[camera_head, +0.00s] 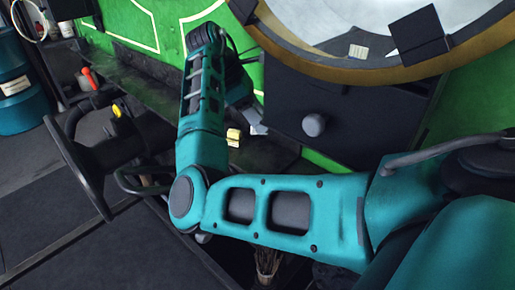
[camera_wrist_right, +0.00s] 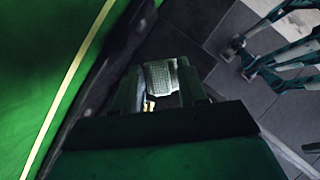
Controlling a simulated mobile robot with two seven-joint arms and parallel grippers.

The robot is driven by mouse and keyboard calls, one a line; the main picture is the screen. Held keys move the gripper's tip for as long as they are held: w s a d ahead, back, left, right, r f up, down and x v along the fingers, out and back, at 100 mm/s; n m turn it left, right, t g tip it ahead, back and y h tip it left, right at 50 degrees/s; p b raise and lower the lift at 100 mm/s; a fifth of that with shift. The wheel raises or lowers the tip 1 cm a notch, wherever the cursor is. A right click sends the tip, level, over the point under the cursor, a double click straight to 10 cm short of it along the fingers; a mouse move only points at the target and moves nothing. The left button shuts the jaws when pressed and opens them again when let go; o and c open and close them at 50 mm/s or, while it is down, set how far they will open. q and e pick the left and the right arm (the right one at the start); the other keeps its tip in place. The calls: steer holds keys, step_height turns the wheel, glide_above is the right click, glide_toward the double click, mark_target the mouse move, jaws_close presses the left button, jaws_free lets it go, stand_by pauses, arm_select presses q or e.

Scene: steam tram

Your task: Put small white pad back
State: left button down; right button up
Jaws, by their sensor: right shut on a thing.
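The small white pad (camera_wrist_right: 161,76) shows in the right wrist view as a pale, textured piece between the fingers of my right gripper (camera_wrist_right: 160,88). The gripper is shut on it. In the head view my right arm bends up and over, and the right gripper (camera_head: 250,115) hangs down in front of the dark box below the round window. A pale patch at its tip looks like the pad (camera_head: 258,129), mostly hidden. My left gripper is in neither view.
A small yellow thing (camera_head: 233,137) is on the dark ledge near the gripper. A dark box with a round grey knob (camera_head: 314,125) stands close to its right. A black steering wheel (camera_head: 80,165) is at left, and a blue drum (camera_head: 15,85) stands at far left.

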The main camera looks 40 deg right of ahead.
step_height(320, 180, down, 7)
steer(key=shift+f+b, duration=0.2)
steer(key=shift+b, duration=0.5)
steer(key=shift+f, duration=0.15)
steer(key=o, duration=0.9)
steer(key=shift+o, duration=0.2)
steer(key=shift+w+a+r, duration=0.1)
steer(key=shift+r, duration=0.25)
steer(key=p+v, duration=0.3)
steer(key=v, duration=0.8)
steer(key=shift+r, duration=0.2)
